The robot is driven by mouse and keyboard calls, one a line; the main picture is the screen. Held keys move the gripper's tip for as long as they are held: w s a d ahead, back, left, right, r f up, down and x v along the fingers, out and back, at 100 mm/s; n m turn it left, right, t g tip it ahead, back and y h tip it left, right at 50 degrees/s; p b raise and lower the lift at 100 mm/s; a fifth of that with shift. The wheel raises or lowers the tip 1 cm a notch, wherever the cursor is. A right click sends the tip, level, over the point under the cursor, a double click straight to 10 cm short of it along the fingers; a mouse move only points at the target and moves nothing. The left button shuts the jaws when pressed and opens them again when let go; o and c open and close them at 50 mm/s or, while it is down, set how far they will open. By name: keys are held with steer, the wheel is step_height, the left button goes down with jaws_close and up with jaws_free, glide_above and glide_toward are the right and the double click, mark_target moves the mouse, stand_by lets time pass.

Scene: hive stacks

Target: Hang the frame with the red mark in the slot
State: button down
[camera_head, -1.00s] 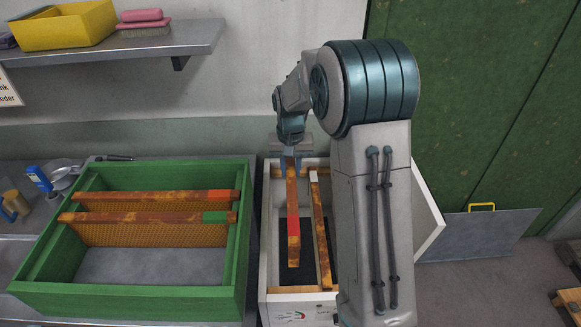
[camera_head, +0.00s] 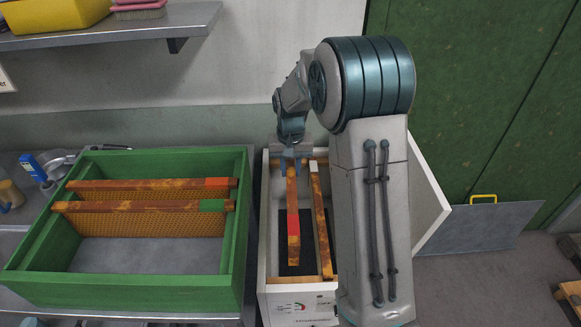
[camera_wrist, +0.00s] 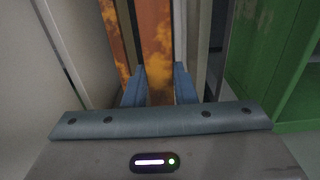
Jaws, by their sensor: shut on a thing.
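My gripper (camera_head: 291,164) is shut on the far end of a brown wooden frame (camera_head: 292,200) with a red mark near its near end. The held frame is over the white box, lengthwise, and its near end stops short of the near wall. Whether it rests on the box is unclear. In the wrist view the held frame (camera_wrist: 157,45) is between my blue fingertips (camera_wrist: 158,85). A second frame (camera_head: 320,220) with a pale mark at its far end lies close to its right in the white box (camera_head: 263,250). The slot itself is not clearly visible.
A green box (camera_head: 120,292) on the left holds a red-marked frame (camera_head: 140,184) and a green-marked frame (camera_head: 140,206), with free room in front. A shelf (camera_head: 130,28) hangs above. A grey panel with a yellow handle (camera_head: 484,198) leans at right.

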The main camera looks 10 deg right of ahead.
stand_by(0.4)
steer(key=shift+f+b, duration=2.4)
steer(key=shift+f, duration=0.95)
steer(key=shift+f+b, duration=1.85)
steer(key=shift+f, duration=0.85)
steer(key=shift+f+b, duration=1.35)
steer(key=shift+f, duration=0.55)
steer(key=c, duration=0.9)
jaws_free()
steer(key=shift+s, duration=0.15)
steer(key=shift+c, duration=0.2)
step_height(320, 180, up, 14)
steer(key=shift+f+p, duration=0.15)
steer(key=shift+p, duration=0.2)
